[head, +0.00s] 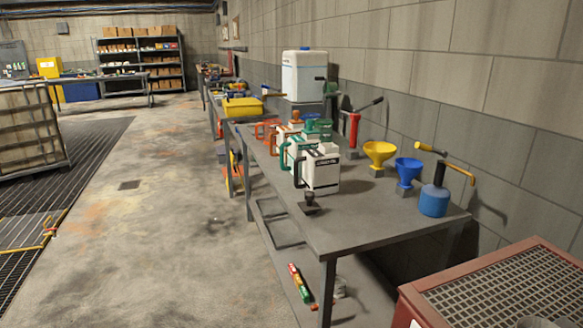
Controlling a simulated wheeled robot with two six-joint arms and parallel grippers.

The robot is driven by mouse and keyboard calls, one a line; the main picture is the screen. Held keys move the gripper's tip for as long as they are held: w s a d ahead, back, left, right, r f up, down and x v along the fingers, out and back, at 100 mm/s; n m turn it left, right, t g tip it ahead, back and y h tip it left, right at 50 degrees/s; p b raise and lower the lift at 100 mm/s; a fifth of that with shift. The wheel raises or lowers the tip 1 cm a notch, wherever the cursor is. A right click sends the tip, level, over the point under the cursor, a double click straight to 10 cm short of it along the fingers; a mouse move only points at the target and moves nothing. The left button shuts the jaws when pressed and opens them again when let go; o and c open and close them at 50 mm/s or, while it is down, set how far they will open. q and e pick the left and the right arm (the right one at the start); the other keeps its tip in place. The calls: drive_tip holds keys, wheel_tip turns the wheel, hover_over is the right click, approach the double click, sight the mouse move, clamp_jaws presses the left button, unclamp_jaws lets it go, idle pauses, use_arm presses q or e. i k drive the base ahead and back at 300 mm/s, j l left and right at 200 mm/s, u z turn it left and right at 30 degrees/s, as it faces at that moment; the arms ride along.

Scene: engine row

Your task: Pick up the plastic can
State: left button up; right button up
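A large white plastic can (302,78) with a blue cap stands upright toward the back of the long metal table (385,232), near the wall. Several smaller white jugs stand in front of it; the nearest jug (322,172) has a black handle, and a jug (290,150) behind it has a green handle. The frame does not show which of these the task's can is. Neither of my grippers is in view.
A yellow funnel (379,152), a blue funnel (407,168) and a blue oil can (434,201) stand on the table's right side. A yellow box (243,106) lies farther back. A red cabinet with a grated top (500,290) is at the lower right. The floor (150,240) left of the table is clear.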

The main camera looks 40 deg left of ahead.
sight(321, 165)
drive_tip(key=u, duration=0.95)
drive_tip(key=z, duration=1.4)
drive_tip(key=u, duration=1.4)
